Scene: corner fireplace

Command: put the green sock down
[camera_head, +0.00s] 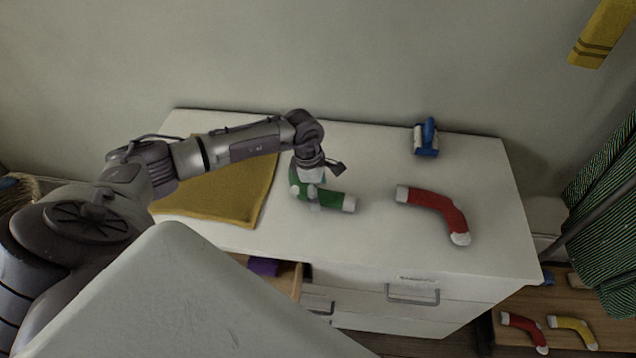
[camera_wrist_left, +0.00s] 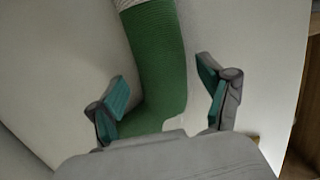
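The green sock (camera_head: 332,199) with white ends lies on the white dresser top (camera_head: 370,240), right of the mustard cloth. My left gripper (camera_head: 316,196) is right above its left part and hides some of it. In the left wrist view the green sock (camera_wrist_left: 158,62) passes between the two teal-padded fingers of my left gripper (camera_wrist_left: 162,85). The fingers are spread wide, with a clear gap on the right side of the sock. The left finger is close to the sock; I cannot tell if it touches. My right gripper is not in view.
A red sock (camera_head: 440,210) lies to the right on the dresser, and a blue and white object (camera_head: 427,140) stands behind it. The mustard cloth (camera_head: 225,190) covers the left part. A drawer (camera_head: 290,278) is open below. More socks (camera_head: 572,330) lie on a low wooden surface at right.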

